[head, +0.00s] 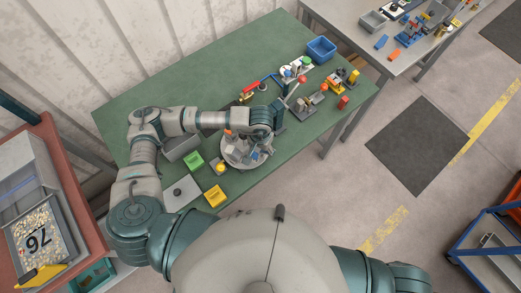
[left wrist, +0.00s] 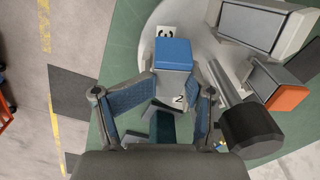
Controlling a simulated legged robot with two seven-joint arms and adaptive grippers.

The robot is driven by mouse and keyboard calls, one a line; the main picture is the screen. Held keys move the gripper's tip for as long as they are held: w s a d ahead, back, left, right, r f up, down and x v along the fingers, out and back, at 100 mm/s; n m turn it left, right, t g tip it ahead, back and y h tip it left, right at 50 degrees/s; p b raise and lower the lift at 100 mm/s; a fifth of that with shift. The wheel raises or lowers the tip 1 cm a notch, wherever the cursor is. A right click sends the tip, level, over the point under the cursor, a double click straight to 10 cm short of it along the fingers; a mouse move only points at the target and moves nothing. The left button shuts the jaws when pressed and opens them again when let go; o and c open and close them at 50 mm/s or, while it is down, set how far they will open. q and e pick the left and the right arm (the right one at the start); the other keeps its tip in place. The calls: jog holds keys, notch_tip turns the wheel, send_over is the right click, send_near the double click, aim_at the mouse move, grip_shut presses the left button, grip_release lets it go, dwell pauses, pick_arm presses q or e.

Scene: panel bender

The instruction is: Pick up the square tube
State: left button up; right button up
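My left gripper (head: 259,140) points down over a round grey turntable (head: 232,160) on the green bench. In the left wrist view the two blue-padded fingers (left wrist: 168,90) are spread. A grey block with a blue top (left wrist: 173,53) stands on the turntable (left wrist: 143,45) beyond and between the fingertips; I cannot tell whether they touch it. I cannot tell for sure which part is the square tube. A grey box-like part (left wrist: 262,28) and a grey part with an orange end (left wrist: 285,97) stand to the right. My right gripper is out of view.
A black round knob (left wrist: 252,127) is close to the right finger. Fixtures and a blue bin (head: 321,48) stand farther along. The bench's far left is clear.

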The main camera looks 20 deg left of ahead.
pick_arm(q)
jog(key=shift+w+d, duration=0.15)
jog(key=shift+c, duration=1)
jog(key=shift+a, duration=0.25)
jog(key=c, duration=0.4)
jog(key=shift+a, duration=0.35)
jog(key=shift+c, duration=0.6)
jog(key=shift+r, duration=0.1)
jog(key=shift+c, duration=0.7)
jog(key=shift+d+r, duration=0.25)
jog(key=shift+r, duration=0.25)
grip_shut()
notch_tip(320, 180, up, 2)
jog(key=shift+d+r+b, duration=0.15)
jog(key=shift+b, duration=0.4)
jog(key=s+d+r+b, duration=0.1)
jog(key=s+d+b, duration=0.2)
jog(key=s+d, duration=0.7)
jog(key=shift+s+d+r, duration=0.35)
jog(key=shift+s+d, duration=0.05)
jog(key=shift+s, duration=0.45)
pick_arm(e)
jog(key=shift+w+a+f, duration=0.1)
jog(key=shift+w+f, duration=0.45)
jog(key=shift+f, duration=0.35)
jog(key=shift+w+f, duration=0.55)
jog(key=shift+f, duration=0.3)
